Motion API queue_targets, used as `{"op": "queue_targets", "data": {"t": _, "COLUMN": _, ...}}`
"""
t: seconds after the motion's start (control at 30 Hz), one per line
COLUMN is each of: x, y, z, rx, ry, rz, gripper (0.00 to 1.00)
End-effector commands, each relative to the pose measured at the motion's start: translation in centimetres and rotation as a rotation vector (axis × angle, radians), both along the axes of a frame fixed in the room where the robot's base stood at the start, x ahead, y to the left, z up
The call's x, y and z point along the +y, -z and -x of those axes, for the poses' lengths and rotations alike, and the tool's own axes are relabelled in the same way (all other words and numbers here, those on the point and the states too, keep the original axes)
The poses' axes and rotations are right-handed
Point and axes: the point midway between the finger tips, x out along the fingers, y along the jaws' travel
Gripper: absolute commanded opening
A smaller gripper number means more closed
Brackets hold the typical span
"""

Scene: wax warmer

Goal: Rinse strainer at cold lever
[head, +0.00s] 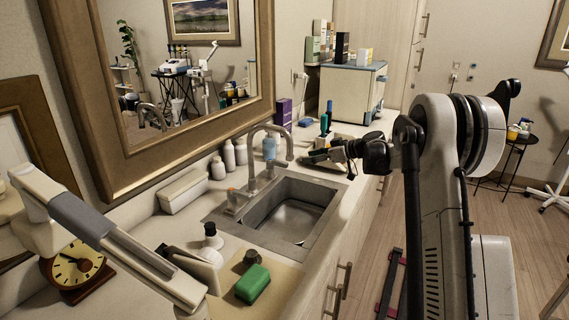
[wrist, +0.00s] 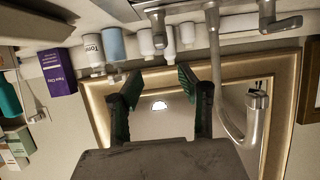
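The metal sink (head: 292,212) is set in the counter, with a tall curved faucet (head: 253,155) at its left edge. A small lever (head: 236,200) stands by the faucet base. The wrist view looks upside down and shows the faucet (wrist: 220,90) with one lever (wrist: 158,25) to its left and another (wrist: 283,22) to its right. I cannot tell which is cold. My gripper (head: 318,155) is beyond the sink basin, right of the faucet. In the wrist view its green-padded fingers (wrist: 160,88) are apart with nothing between them. I cannot make out a strainer in either view.
White bottles (head: 229,157), a blue bottle (head: 269,148) and a purple box (head: 284,112) line the mirror wall (head: 190,125). A green block (head: 253,284) and a dark-topped white bottle (head: 211,238) stand on the near counter.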

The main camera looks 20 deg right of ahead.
Motion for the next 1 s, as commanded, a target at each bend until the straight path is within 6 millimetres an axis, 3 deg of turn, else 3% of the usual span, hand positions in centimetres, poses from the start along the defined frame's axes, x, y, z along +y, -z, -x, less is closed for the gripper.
{"op": "queue_targets", "data": {"t": 0.6, "x": 7.2, "y": 4.0, "z": -6.5, "rx": 0.002, "ry": -0.001, "rz": 0.000, "gripper": 0.36}}
{"op": "queue_targets", "data": {"t": 1.0, "x": 8.9, "y": 5.0, "z": -8.2, "rx": 0.002, "ry": 0.002, "rz": 0.000, "gripper": 0.36}}
